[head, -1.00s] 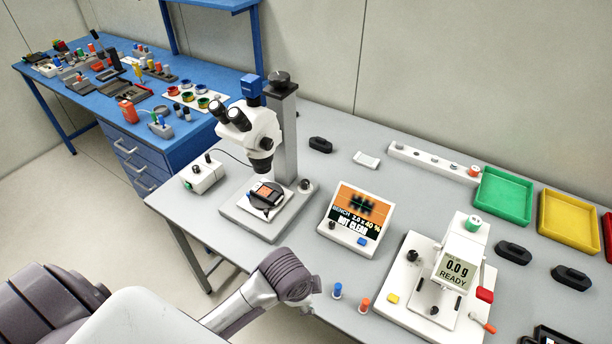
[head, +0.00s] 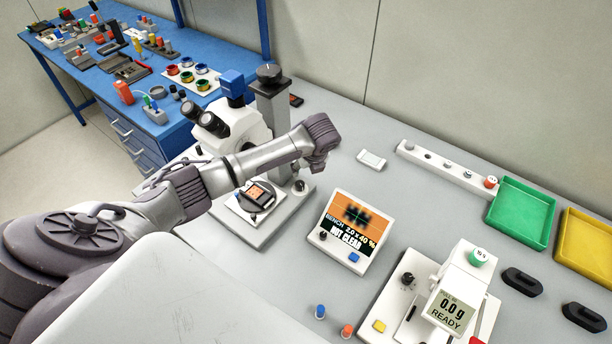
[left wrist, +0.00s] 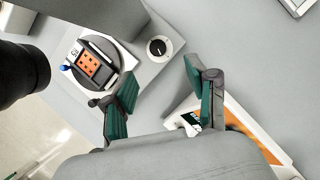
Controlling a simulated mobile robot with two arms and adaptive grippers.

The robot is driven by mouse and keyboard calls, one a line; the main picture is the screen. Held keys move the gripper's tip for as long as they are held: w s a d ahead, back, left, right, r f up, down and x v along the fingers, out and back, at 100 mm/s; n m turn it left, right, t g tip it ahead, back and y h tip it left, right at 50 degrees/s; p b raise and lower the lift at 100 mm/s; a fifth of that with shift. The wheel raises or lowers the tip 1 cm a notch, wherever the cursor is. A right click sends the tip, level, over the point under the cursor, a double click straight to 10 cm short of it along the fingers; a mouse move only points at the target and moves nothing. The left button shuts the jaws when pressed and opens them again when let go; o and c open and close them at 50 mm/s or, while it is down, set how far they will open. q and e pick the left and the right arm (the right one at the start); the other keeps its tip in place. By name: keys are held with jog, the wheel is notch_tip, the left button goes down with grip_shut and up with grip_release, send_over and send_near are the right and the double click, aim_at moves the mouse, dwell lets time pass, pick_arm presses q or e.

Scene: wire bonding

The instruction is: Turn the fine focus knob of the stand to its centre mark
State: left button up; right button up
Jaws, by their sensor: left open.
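My left gripper (left wrist: 160,78) is open and empty, with green-padded fingers apart. The knob appears beyond the fingertips, between them in the picture, untouched. In the head view my left wrist (head: 320,140) is above and right of the knob.
A dark round holder with an orange chip (head: 257,195) sits on the plate left of the knob. A tilted display (head: 351,232) stands just right of the plate. A balance (head: 455,300) stands front right. Clear bench lies behind the display.

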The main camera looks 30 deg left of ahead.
aim_at(300, 184)
pick_arm(q)
jog(key=x, duration=0.7)
jog(key=shift+s+a+f, duration=0.15)
jog(key=shift+s+f, duration=0.1)
jog(key=shift+f, duration=0.2)
jog(key=x, duration=0.2)
jog(key=shift+w+f, duration=0.15)
jog(key=shift+f, duration=0.15)
jog(key=shift+a+f, duration=0.15)
jog(key=shift+f, duration=0.2)
jog(key=shift+a+f, duration=0.1)
jog(key=shift+f, duration=0.15)
jog(key=shift+w+f, duration=0.1)
jog(key=shift+f, duration=0.05)
jog(key=shift+a+f, duration=0.1)
jog(key=shift+f, duration=0.05)
grip_shut()
pick_arm(e)
jog(key=shift+g, duration=0.3)
jog(key=s, duration=0.4)
jog(key=shift+a+f, duration=0.15)
jog(key=shift+f, duration=0.05)
